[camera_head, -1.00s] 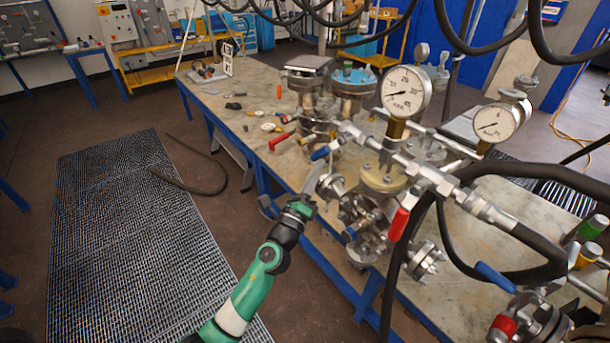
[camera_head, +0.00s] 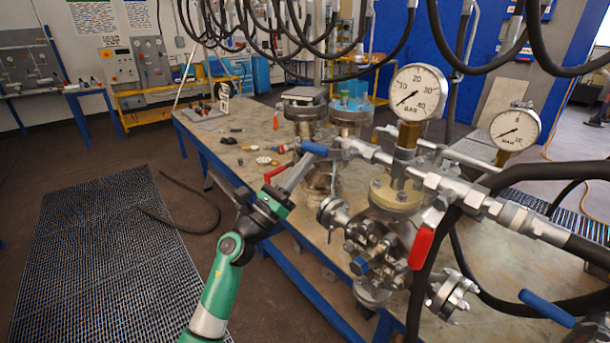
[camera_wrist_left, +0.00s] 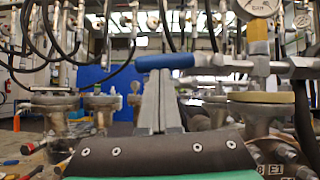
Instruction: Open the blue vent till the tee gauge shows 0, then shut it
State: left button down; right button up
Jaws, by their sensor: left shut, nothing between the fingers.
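The blue vent handle (camera_head: 314,148) sits at the left end of the silver pipe fitting above the flanged vessel (camera_head: 386,225). My left gripper (camera_head: 308,162) is shut and empty, its fingertips close under the blue handle. In the left wrist view the closed fingers (camera_wrist_left: 160,100) point up at the blue handle (camera_wrist_left: 165,61), which crosses above their tips; I cannot tell if they touch. The larger gauge (camera_head: 417,92) stands on a brass stem over the vessel, its needle pointing lower left, near the low end of its scale. My right gripper is not in view.
A second gauge (camera_head: 515,130) stands to the right. A red lever (camera_head: 421,248) hangs in front of the vessel, and another blue lever (camera_head: 545,302) is at lower right. Thick black hoses loop at right and overhead. Floor grating (camera_head: 100,250) lies clear at left.

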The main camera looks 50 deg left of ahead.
pick_arm(q)
jog(key=shift+r, duration=0.2)
dwell(0.4)
jog(key=w+a+f+b+v, duration=0.1)
jog(key=f+b+v, duration=0.1)
jog(key=v, duration=1.1)
jog(key=shift+w+d, duration=0.25)
jog(key=shift+w, duration=0.05)
